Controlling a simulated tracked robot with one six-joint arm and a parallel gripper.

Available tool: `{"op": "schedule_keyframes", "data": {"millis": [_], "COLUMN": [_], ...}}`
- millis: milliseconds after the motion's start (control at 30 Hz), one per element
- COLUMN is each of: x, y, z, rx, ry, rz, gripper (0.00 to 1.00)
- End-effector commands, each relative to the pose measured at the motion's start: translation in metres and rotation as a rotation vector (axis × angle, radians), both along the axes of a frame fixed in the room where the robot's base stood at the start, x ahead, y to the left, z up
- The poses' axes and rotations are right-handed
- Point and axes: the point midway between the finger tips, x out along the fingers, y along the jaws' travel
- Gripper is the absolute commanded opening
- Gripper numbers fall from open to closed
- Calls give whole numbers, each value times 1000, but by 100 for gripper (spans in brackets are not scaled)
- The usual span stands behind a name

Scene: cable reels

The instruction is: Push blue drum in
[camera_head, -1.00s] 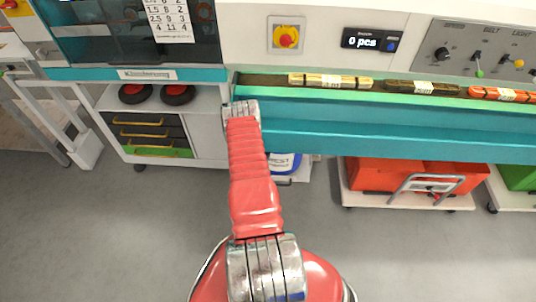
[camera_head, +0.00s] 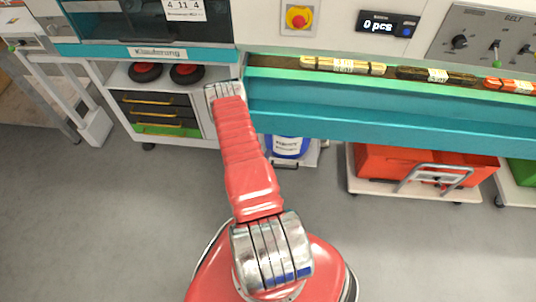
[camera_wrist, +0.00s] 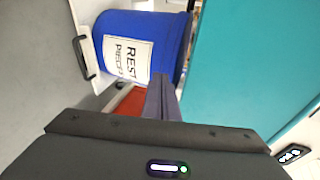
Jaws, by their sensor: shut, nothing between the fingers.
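The blue drum (camera_head: 288,147) with a white label stands low under the teal bench front, on a small low platform. In the wrist view the blue drum (camera_wrist: 135,25) fills the upper middle, turned sideways by the camera, with "REST" on its label. My gripper (camera_wrist: 162,80) is shut and empty, its fingertips overlapping the drum's edge in that view. I cannot tell whether they touch it. In the head view my arm reaches to the bench left of the drum, and the gripper itself is hidden.
The platform's dark handle (camera_wrist: 82,58) sticks out in front of the drum. The teal bench front (camera_head: 390,125) overhangs it. A white cabinet with drawers (camera_head: 155,110) stands left, and a trolley with red crates (camera_head: 385,165) stands right. The grey floor in front is clear.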

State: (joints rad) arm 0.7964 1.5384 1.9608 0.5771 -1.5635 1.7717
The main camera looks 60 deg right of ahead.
Motion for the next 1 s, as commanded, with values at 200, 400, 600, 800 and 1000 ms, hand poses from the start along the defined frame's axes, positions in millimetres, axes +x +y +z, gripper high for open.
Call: {"op": "schedule_keyframes", "data": {"millis": [200, 400, 600, 800, 1000], "x": [-1, -13, -19, -17, -7], "y": [2, 15, 19, 13, 3], "z": [-3, -29, -56, -60, -38], "rx": [3, 23, -50, -188, -298], "ry": [3, 27, 21, -15, -50], "rz": [1, 2, 2, 1, -1], "gripper": [0, 0, 0, 0, 0]}}
